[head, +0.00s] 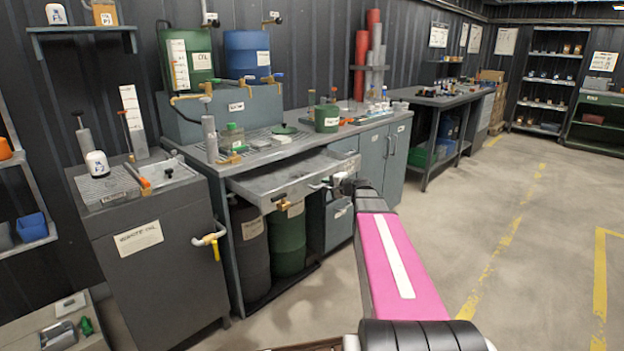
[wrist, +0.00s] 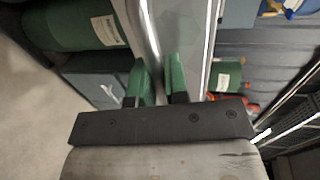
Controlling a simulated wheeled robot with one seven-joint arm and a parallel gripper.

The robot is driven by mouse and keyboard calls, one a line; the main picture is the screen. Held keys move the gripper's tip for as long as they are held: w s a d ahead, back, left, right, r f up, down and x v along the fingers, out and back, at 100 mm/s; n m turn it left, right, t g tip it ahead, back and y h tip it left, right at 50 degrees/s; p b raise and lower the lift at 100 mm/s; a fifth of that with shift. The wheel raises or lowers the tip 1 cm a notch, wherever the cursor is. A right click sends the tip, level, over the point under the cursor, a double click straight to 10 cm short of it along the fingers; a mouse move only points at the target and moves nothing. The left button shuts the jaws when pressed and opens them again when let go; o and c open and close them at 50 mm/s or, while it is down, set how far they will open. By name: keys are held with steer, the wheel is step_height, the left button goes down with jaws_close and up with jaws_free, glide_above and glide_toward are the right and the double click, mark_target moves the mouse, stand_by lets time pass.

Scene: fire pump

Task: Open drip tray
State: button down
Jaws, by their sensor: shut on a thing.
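The drip tray (head: 277,182) is a shallow grey metal tray under the counter top, pulled partly out toward the aisle. A small brass tap (head: 281,203) hangs below its front. My gripper (head: 335,183) is at the right part of the tray's front edge. In the wrist view, the green fingers of my gripper (wrist: 161,88) are close together with the tray's front (wrist: 148,28) between them. The gripper is shut on the tray's front; the exact grip on the handle is largely hidden by the fingers and arm.
Dark and green drums (head: 288,243) stand beneath the tray. A waste oil cabinet (head: 155,255) with a yellow-handled tap (head: 211,240) is at left. Grey cupboards (head: 383,160) stand right of the tray. The floor (head: 450,230) at right is clear.

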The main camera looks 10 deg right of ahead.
steer(key=f+v, duration=0.1)
steer(key=v, duration=0.5)
steer(key=shift+s, duration=0.15)
steer(key=shift+d+f, duration=0.1)
steer(key=c, duration=1.1)
jaws_free()
steer(key=shift+c, duration=0.2)
steer(key=v, duration=1)
steer(key=shift+s+d, duration=0.25)
steer(key=shift+s, duration=0.05)
